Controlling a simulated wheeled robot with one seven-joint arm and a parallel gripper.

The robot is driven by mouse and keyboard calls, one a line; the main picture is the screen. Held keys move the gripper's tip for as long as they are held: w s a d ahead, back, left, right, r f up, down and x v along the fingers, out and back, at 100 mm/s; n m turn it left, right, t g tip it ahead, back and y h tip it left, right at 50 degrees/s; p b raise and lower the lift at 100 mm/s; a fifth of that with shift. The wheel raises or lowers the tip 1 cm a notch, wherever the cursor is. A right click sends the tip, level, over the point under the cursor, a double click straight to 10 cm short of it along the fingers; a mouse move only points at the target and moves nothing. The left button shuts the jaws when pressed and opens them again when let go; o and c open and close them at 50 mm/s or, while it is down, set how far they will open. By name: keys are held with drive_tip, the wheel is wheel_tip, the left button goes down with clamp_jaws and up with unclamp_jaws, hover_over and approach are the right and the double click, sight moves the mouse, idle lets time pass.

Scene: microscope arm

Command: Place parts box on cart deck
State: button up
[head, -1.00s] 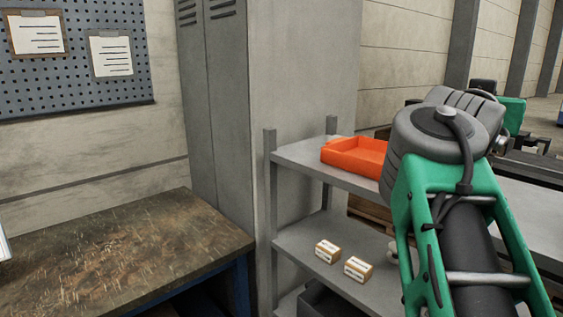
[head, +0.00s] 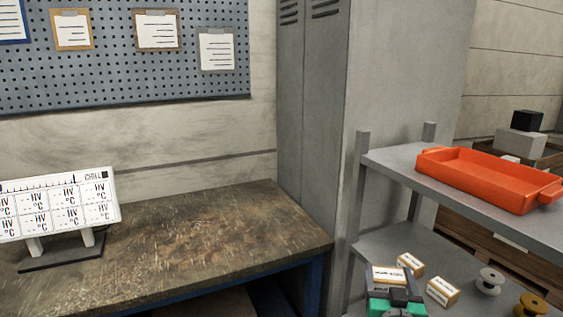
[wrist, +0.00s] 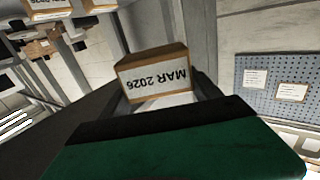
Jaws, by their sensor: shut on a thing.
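My gripper (head: 395,297) is low at the bottom edge of the head view, shut on a small tan parts box (head: 387,275) with a white label. In the wrist view the parts box (wrist: 153,80) sits between the fingers, its label reading "MAR 2026" upside down. In the head view it appears in front of the lower shelf (head: 375,243) of a grey shelf unit; I cannot tell whether it touches that shelf. I cannot make out for certain which surface is the cart deck.
Two similar boxes (head: 410,264) (head: 443,291) and spools (head: 489,281) are on the lower shelf. An orange tray (head: 490,177) sits on the upper shelf (head: 425,188). A worn workbench (head: 200,235) with a display stand (head: 58,205) is at left; its middle is clear.

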drive_tip(key=shift+n+y, duration=0.5)
drive_tip(key=shift+y, duration=0.3)
drive_tip(key=a+f, duration=0.4)
drive_tip(key=shift+s+f, duration=0.15)
drive_tip(key=shift+f, duration=0.1)
drive_tip(key=s+a+r+n+y, duration=0.1)
drive_tip(key=s+a+y, duration=0.1)
drive_tip(key=s+a, duration=0.2)
drive_tip(key=shift+a+n, duration=0.3)
drive_tip(key=shift+a, duration=0.95)
